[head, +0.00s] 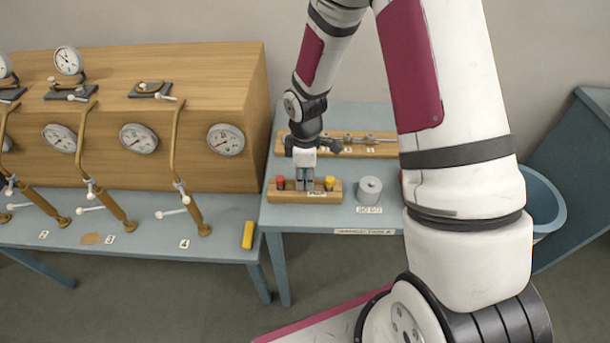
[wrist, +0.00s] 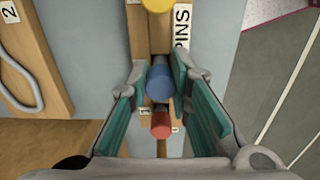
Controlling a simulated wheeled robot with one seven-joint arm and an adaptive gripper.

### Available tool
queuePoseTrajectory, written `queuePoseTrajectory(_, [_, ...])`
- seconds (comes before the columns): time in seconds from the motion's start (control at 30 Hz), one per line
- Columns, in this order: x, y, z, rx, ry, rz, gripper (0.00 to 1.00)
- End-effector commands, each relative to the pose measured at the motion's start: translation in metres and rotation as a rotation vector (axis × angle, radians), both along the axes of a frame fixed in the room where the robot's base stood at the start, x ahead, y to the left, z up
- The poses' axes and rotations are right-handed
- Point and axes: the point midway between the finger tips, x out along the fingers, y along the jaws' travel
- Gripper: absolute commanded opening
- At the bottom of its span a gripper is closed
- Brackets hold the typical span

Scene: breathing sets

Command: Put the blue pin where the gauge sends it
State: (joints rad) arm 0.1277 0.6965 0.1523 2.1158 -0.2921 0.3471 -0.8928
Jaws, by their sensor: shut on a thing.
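My gripper (head: 306,184) is over the wooden pin block (head: 262,190) on the small blue-grey table. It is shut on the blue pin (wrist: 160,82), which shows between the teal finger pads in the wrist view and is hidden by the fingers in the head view. The pin appears to stand in the block; I cannot tell whether it is lifted. A red pin (head: 280,182) stands to its left and a yellow pin (head: 330,183) to its right. Several round gauges, such as this one (head: 226,139), sit on the wooden cabinet; their readings are too small to tell.
A grey cylinder (head: 369,189) with a label stands right of the block. Behind is a wooden rack (head: 385,151) with metal fittings and numbered labels. Brass pipes with white-handled valves (head: 170,213) and a yellow block (head: 248,235) are on the left bench. A blue bin (head: 545,205) stands right.

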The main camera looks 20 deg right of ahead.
Motion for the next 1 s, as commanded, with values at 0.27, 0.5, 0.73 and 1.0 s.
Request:
queuePoseTrajectory(0.27, [0.0,0.0,-0.0067,0.0,0.0,0.0,0.0])
queuePoseTrajectory(0.5, [-0.0002,-0.0001,-0.0113,-0.001,0.001,0.0,0.21])
queuePoseTrajectory(0.73, [-0.0002,-0.0001,-0.0107,0.0,0.0,0.0,0.42])
queuePoseTrajectory(1.0, [0.0006,-0.0002,-0.0044,0.0,-0.002,-0.001,0.42])
